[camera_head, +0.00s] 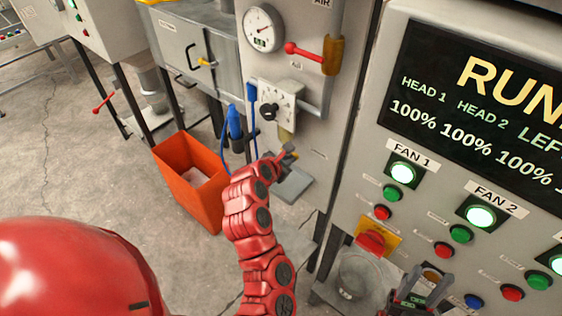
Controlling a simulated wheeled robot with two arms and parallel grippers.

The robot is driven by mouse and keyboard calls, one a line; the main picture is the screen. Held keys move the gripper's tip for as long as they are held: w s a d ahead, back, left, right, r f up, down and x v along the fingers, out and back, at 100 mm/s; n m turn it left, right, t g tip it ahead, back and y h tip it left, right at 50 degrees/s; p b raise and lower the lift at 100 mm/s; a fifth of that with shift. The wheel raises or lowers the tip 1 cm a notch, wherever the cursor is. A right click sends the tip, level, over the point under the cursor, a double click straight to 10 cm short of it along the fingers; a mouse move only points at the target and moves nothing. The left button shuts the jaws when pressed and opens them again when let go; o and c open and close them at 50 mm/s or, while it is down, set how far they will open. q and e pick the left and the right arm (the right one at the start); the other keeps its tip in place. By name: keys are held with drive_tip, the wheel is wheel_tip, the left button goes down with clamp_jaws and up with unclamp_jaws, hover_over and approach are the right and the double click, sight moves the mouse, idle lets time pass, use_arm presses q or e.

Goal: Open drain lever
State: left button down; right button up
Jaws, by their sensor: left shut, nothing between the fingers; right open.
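I see no lever marked as a drain. A red-knobbed lever (303,51) with a yellow end sits on the grey panel below the AIR label, beside a round gauge (263,28). Below it is a pale valve block (276,98) with a black knob and a yellowish part underneath. My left gripper (288,155) is shut and empty, just below this block; whether it touches anything there is unclear, and my gripper hides part of this spot. My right gripper (423,288) is open at the bottom edge, in front of the control panel.
An orange bin (190,180) stands on the floor left of my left arm. A blue-handled tool (234,122) and blue hose hang by the panel. The control panel (385,150) with lit buttons fills the right.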

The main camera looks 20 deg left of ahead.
use_arm(q)
drive_tip(key=shift+w+d+f, duration=0.1)
drive_tip(key=shift+w, duration=0.1)
drive_tip(key=shift+f, duration=0.1)
drive_tip(key=shift+s+d+f, duration=0.1)
drive_tip(key=shift+f, duration=0.05)
idle(0.4)
